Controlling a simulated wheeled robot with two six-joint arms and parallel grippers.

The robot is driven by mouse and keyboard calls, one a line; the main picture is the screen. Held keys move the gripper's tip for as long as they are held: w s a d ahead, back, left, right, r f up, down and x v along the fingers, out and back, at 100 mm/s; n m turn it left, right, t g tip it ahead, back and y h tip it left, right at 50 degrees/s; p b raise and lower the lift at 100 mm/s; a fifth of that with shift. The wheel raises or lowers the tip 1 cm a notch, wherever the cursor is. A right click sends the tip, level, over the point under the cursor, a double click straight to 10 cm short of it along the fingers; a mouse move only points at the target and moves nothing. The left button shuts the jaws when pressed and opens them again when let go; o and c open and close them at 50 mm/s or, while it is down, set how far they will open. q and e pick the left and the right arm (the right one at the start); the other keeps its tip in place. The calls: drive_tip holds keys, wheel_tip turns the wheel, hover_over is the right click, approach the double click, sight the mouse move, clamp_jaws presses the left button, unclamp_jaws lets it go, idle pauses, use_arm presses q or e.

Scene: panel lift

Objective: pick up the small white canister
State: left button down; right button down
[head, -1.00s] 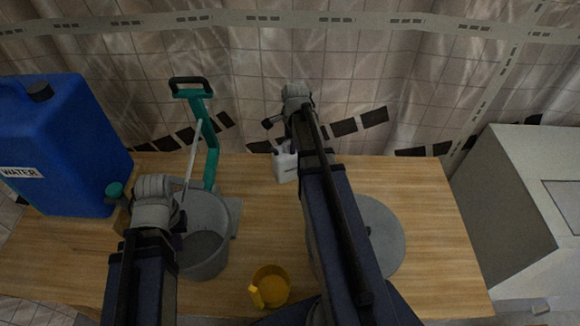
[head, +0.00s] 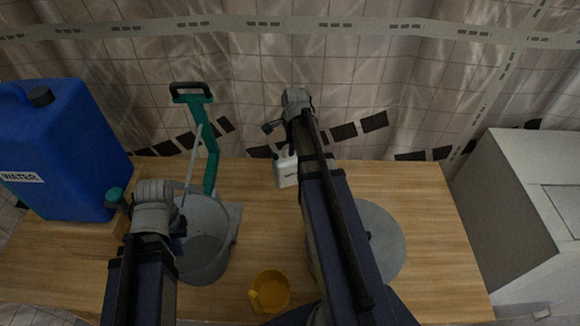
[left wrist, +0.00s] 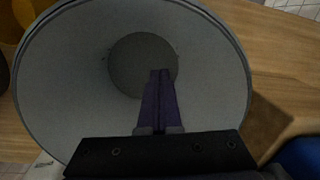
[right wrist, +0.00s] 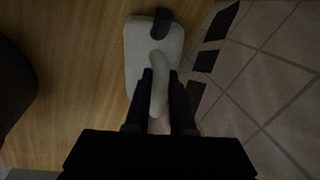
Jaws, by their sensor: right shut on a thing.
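The small white canister (head: 284,173) stands at the back edge of the wooden table in the head view, partly hidden by my right arm. In the right wrist view the canister (right wrist: 140,55) shows its dark cap and pale handle. My right gripper (right wrist: 159,80) has its fingers on both sides of that handle and is shut on it. I cannot tell any gap under the canister. My left gripper (left wrist: 160,74) is shut and empty, pointing down into a grey bucket (left wrist: 215,100).
A blue water jug (head: 60,150) stands at the left, beside a teal tool with a black handle (head: 207,150). A yellow cup (head: 271,290) is at the front. A grey disc (head: 385,240) lies right of my right arm. A wall stands behind the table.

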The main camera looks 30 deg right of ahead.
idle(0.4)
wheel_tip(320, 180, up, 10)
drive_tip(key=p, duration=1)
idle(0.6)
